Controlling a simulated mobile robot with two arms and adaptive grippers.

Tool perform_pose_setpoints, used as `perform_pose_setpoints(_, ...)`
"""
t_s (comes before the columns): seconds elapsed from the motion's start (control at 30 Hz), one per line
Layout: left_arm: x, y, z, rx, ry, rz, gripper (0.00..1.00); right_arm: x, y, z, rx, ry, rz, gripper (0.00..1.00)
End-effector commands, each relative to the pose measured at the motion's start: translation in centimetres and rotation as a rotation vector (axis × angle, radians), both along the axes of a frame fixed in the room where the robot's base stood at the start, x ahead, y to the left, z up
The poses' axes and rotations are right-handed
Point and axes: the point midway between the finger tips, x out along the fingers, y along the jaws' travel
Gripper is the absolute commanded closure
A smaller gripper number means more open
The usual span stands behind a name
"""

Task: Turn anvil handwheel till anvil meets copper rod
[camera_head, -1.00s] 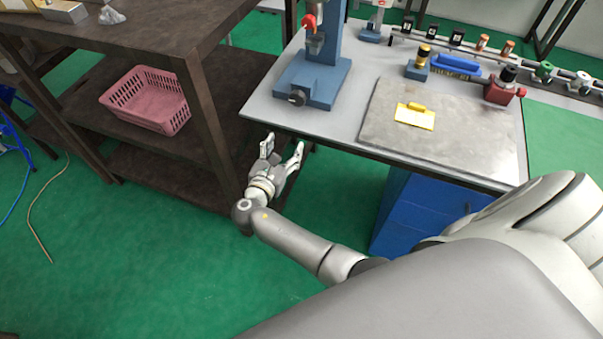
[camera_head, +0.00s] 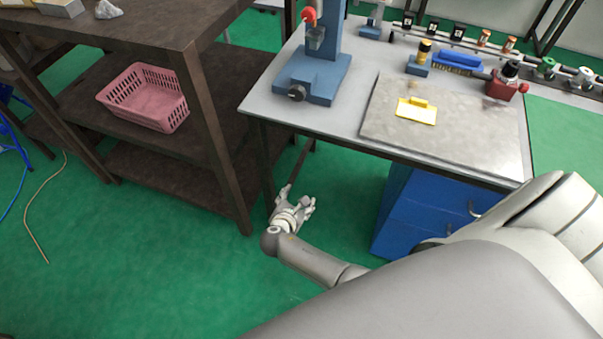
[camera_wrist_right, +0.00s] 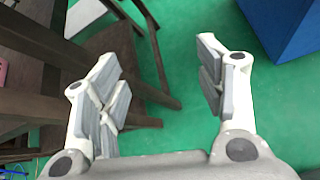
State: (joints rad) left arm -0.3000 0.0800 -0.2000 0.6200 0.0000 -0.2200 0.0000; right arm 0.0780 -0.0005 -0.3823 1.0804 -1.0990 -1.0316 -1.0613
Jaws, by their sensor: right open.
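A blue bench stand (camera_head: 318,80) with a red knob at its head stands at the table's left side. A dark round knob (camera_head: 296,92) sits low on its front; I cannot tell whether it is the anvil handwheel. A small red fixture (camera_head: 505,86) with a dark top stands at the table's right. I cannot make out the anvil or the copper rod. My right gripper (camera_head: 298,196) is open and empty, below and in front of the table's front left part. My left gripper is not in view.
A blue brush (camera_head: 458,62) lies behind. A dark shelf (camera_head: 214,130) with a pink basket (camera_head: 145,97) stands left of my gripper. A blue cabinet (camera_head: 425,212) is under the table.

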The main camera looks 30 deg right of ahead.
Motion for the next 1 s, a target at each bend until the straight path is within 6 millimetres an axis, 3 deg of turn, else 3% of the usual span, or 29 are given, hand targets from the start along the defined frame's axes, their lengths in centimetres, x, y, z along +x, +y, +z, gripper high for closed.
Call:
perform_pose_setpoints(0.1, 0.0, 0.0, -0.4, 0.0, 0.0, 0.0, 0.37, -1.2, 0.0, -2.1, 0.055, 0.012, -0.019, 0.37)
perform_pose_setpoints(0.3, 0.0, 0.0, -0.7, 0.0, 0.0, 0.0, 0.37, -2.6, 0.2, -4.4, 0.125, 0.023, -0.048, 0.37)
perform_pose_setpoints(0.87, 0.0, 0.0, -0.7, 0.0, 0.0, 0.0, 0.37, -3.6, 0.3, -5.7, 0.168, 0.031, -0.067, 0.37)
perform_pose_setpoints(0.97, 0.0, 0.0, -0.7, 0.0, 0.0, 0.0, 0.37, -5.8, 0.3, -8.2, 0.249, 0.049, -0.113, 0.37)
perform_pose_setpoints(1.0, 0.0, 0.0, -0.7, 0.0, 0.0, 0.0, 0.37, -7.6, 0.4, -9.9, 0.312, 0.06, -0.151, 0.37)
